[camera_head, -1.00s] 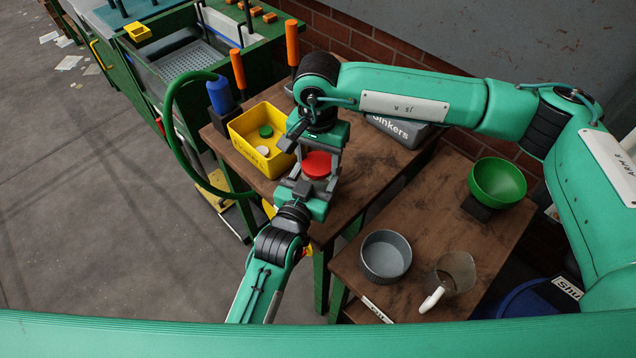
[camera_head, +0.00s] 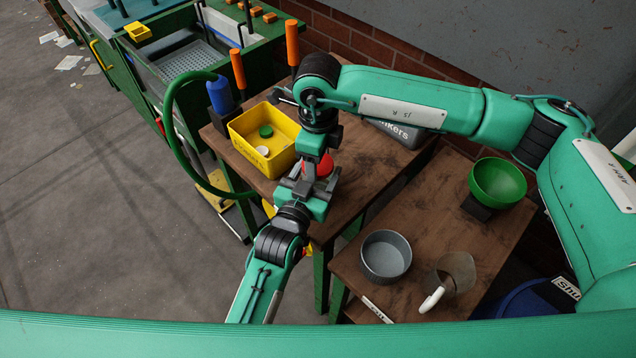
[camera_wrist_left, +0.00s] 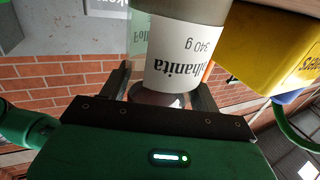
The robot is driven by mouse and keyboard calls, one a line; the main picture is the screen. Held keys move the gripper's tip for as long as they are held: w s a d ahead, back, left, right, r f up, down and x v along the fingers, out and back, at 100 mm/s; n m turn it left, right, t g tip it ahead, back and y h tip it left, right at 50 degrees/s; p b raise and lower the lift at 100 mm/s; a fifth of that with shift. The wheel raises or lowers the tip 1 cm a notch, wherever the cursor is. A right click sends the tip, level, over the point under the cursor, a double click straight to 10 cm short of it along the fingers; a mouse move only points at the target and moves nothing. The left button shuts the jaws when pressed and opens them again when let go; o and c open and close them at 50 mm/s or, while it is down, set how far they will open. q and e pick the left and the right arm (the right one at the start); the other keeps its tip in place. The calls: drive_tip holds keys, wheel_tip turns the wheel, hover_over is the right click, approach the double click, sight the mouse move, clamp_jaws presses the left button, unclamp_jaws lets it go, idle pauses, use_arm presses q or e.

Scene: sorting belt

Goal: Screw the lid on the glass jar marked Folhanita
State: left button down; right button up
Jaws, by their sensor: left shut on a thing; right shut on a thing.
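The glass jar (camera_wrist_left: 178,58) shows in the left wrist view with a white label reading "lhanita" and "340 g", upside down there. My left gripper (camera_head: 306,184) is shut around the jar; its fingers stand on both sides of it in the left wrist view (camera_wrist_left: 160,95). A red lid (camera_head: 325,166) sits above the left gripper in the head view. My right gripper (camera_head: 317,158) comes from above, is shut on the lid and covers much of it. The jar is mostly hidden in the head view, so I cannot tell how the lid sits on its rim.
A yellow box (camera_head: 280,165) with a green and a whitish disc stands left of the grippers on the wooden table (camera_head: 352,190). A grey bin (camera_head: 405,134) is behind. A grey pot (camera_head: 386,275), a clear scoop (camera_head: 458,270) and a green bowl (camera_head: 497,183) stand to the right.

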use_arm(q)
drive_tip(key=shift+d, duration=0.1)
use_arm(e)
drive_tip(key=m, duration=0.5)
drive_tip(key=o, duration=1.1)
drive_tip(key=shift+r, duration=0.15)
drive_tip(key=shift+r, duration=2.15)
